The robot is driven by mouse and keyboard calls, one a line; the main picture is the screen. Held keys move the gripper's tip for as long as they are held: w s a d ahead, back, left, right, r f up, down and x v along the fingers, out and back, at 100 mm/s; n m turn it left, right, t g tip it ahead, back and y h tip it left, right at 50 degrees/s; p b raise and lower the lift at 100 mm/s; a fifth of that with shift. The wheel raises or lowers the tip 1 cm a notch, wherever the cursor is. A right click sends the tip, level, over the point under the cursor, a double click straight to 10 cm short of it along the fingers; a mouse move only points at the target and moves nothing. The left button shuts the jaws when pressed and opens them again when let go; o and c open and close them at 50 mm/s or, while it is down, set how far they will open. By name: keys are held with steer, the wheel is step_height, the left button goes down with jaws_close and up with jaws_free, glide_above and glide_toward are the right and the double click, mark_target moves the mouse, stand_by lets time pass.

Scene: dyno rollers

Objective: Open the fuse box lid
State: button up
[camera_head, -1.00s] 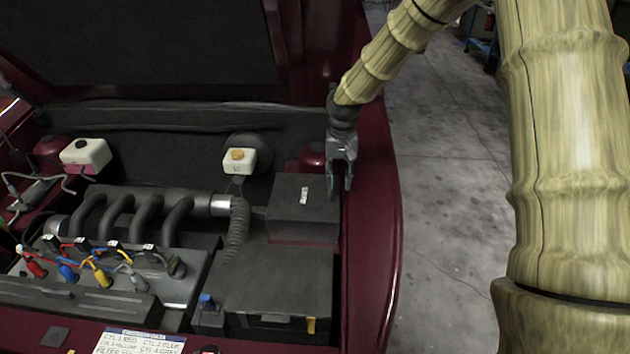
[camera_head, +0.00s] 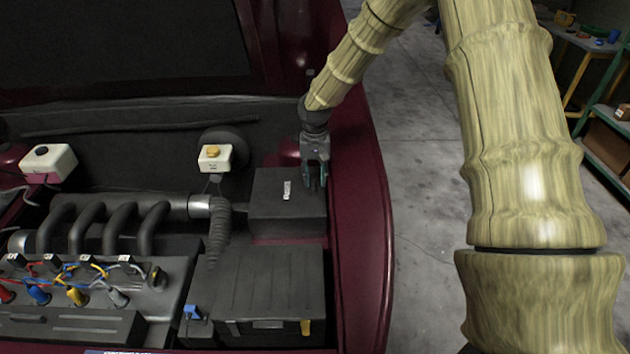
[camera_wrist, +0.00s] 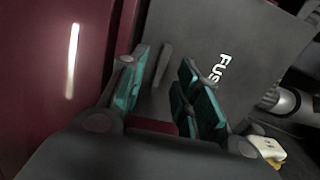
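The fuse box (camera_head: 275,215) is a dark grey box at the back right of the engine bay, its lid down. A white label lies on the lid; in the wrist view the lid (camera_wrist: 215,35) shows the letters "FUS". My gripper (camera_head: 315,180) points down at the right edge of the lid. In the wrist view my gripper (camera_wrist: 160,92) is open, its teal-padded fingers apart. A narrow raised tab (camera_wrist: 162,64) on the lid side shows between the fingers. I cannot tell whether either finger touches it.
The dark red fender (camera_head: 360,220) runs close along the right of the box. A larger black box (camera_head: 265,285) stands in front. A white reservoir with a yellow cap (camera_head: 213,158) and a ribbed hose (camera_head: 219,230) are to the left. The raised hood (camera_head: 120,40) is behind.

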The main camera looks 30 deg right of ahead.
mark_target(314, 185)
steer(key=w+f, duration=0.1)
steer(key=f, duration=0.2)
steer(key=shift+w, duration=0.35)
steer(key=shift+s+f, duration=0.15)
steer(key=shift+f, duration=0.05)
steer(key=shift+s, duration=0.3)
steer(key=shift+s+r, duration=0.45)
steer(key=shift+s, duration=0.2)
steer(key=shift+w+f, duration=0.65)
steer(key=shift+w, duration=0.05)
steer(key=c, duration=0.3)
steer(key=shift+s+r, duration=0.25)
steer(key=shift+s, duration=0.05)
jaws_close()
steer(key=shift+w+f, duration=0.1)
